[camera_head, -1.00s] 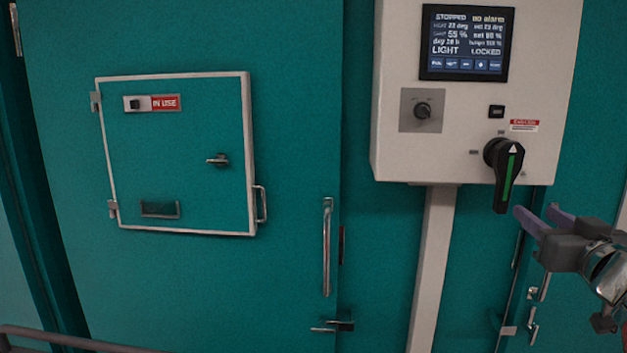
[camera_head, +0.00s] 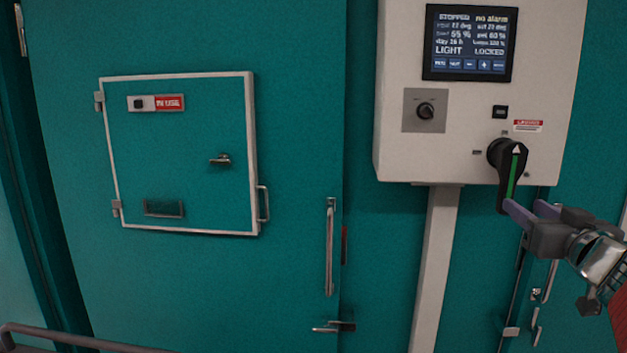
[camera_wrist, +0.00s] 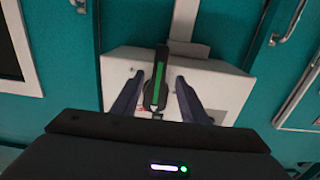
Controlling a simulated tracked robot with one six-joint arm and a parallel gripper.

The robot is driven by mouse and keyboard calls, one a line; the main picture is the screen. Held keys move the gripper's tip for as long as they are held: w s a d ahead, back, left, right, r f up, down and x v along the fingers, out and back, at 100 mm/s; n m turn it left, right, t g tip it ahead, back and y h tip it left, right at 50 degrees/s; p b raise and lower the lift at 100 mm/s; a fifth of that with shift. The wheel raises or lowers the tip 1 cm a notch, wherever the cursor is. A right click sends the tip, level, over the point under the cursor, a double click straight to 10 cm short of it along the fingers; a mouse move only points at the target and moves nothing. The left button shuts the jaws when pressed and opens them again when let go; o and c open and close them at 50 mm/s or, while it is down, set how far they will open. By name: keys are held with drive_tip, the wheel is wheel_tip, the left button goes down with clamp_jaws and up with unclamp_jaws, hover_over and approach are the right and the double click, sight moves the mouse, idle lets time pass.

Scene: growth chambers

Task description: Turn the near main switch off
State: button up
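The main switch (camera_head: 511,172) is a black rotary handle with a green stripe, low on the right side of the white control box (camera_head: 400,150). Its handle points down, nearly vertical. My gripper (camera_head: 522,210) is at the handle's lower end in the head view, fingers pointing up and left. In the wrist view the switch handle (camera_wrist: 157,82) lies between the two spread fingers of my gripper (camera_wrist: 157,95), with a gap on each side. The fingers are open and not closed on it.
A white post (camera_head: 435,270) runs down below the box. A teal door with a hatch (camera_head: 185,190) and a long handle (camera_head: 330,247) is at left.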

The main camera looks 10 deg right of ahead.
sight(509, 195)
drive_tip(key=x, duration=0.9)
drive_tip(key=shift+w+d, duration=0.1)
drive_tip(key=shift+w, duration=0.2)
drive_tip(key=shift+c, duration=0.4)
clamp_jaws()
